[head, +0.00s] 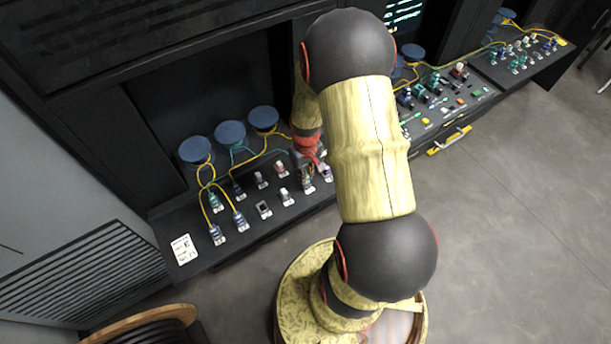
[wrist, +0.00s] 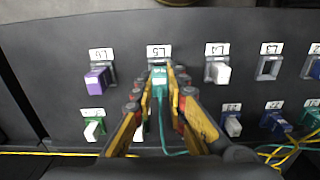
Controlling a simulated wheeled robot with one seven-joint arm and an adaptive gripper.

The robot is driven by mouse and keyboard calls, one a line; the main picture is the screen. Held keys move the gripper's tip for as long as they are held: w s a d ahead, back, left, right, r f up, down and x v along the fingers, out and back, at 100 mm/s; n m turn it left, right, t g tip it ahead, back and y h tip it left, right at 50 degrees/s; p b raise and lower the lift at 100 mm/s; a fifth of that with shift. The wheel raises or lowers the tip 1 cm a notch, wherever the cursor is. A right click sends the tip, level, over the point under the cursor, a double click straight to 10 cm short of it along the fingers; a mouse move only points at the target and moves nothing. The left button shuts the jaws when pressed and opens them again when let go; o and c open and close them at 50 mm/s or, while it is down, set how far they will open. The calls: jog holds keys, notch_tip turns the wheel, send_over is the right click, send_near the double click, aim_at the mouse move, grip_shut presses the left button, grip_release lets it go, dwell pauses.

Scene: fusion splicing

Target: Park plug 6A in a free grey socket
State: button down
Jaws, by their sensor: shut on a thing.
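My gripper (wrist: 160,88) is shut on a teal-green plug (wrist: 159,77) in the wrist view. A teal cable trails from the plug between the fingers. The plug's tip lies just below a white label in the back row; I cannot tell whether it sits in the socket there, and its own tag is too small to read. An empty grey socket (wrist: 268,68) with a dark opening is to the right. In the head view my gripper (head: 306,166) is over the right part of the left panel (head: 185,218), and the held plug is hidden.
A purple plug (wrist: 96,81) and a white plug (wrist: 220,73) flank the held plug. Several plugs fill a second row, including a green-and-white one (wrist: 93,128). Yellow cables (wrist: 292,150) cross at lower right. Blue round spools (head: 230,134) stand behind the panel.

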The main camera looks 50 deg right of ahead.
jog(key=shift+f+b, duration=0.35)
jog(key=shift+f, duration=0.2)
dwell(0.5)
jog(key=c, duration=1.7)
grip_release()
notch_tip(320, 180, up, 12)
jog(key=shift+r, duration=0.1)
